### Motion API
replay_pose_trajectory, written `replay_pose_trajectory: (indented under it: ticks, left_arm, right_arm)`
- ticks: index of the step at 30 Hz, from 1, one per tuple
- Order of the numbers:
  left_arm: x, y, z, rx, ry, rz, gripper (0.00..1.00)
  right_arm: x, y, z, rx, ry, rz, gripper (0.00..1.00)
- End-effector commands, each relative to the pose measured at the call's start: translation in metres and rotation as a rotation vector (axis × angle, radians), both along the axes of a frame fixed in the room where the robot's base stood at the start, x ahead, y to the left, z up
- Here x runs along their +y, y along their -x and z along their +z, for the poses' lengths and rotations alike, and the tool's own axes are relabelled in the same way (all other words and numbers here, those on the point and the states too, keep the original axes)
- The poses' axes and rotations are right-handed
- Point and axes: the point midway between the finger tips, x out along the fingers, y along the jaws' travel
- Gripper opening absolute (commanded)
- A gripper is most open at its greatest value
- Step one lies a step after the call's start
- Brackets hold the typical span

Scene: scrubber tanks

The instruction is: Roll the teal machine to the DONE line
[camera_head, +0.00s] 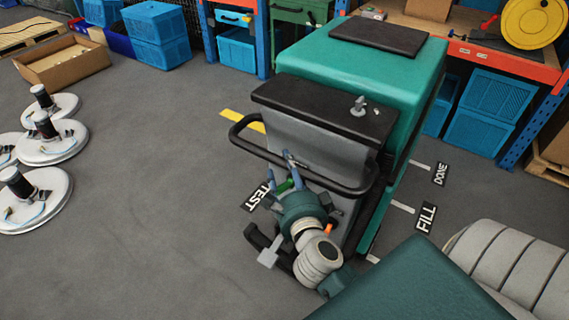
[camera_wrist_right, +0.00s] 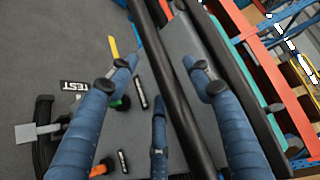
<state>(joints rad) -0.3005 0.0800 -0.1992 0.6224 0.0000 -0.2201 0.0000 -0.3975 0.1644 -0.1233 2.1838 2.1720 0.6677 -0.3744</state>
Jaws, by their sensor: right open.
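The teal machine (camera_head: 375,75) stands upright on the grey floor, with a black handle loop (camera_head: 300,185) on its near side. The DONE sign (camera_head: 440,174) lies on the floor to its right, beside a short white line (camera_head: 420,165). My right gripper (camera_head: 291,166) is at the handle side, its blue fingers spread. In the wrist view the black handle bar (camera_wrist_right: 172,75) passes between the open fingers; I cannot tell whether they touch it. A green part (camera_head: 285,186) and a grey pedal-like piece (camera_head: 268,257) show near the gripper. My left gripper is not in view.
A FILL sign (camera_head: 426,218) and a TEST sign (camera_head: 257,197) lie on the floor. Round pad-like discs (camera_head: 50,143) stand at left. Blue crates (camera_head: 155,35) and orange-blue shelving (camera_head: 500,62) stand behind.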

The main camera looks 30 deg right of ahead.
Motion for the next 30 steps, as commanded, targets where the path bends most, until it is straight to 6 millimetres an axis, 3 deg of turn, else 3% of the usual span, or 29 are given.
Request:
replay_pose_trajectory:
  ticks: [6,14,22,30]
  left_arm:
    - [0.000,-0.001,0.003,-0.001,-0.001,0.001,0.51]
    - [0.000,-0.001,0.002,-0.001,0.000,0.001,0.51]
    - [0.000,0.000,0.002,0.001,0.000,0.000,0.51]
    - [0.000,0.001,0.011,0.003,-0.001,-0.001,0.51]
  right_arm:
    - [-0.006,-0.016,-0.002,0.000,0.001,0.000,0.51]
    - [-0.007,-0.017,-0.003,0.000,0.000,0.000,0.51]
    - [-0.007,-0.017,-0.003,0.001,0.000,0.000,0.01]
    - [-0.002,-0.015,0.000,0.003,-0.002,0.000,0.00]
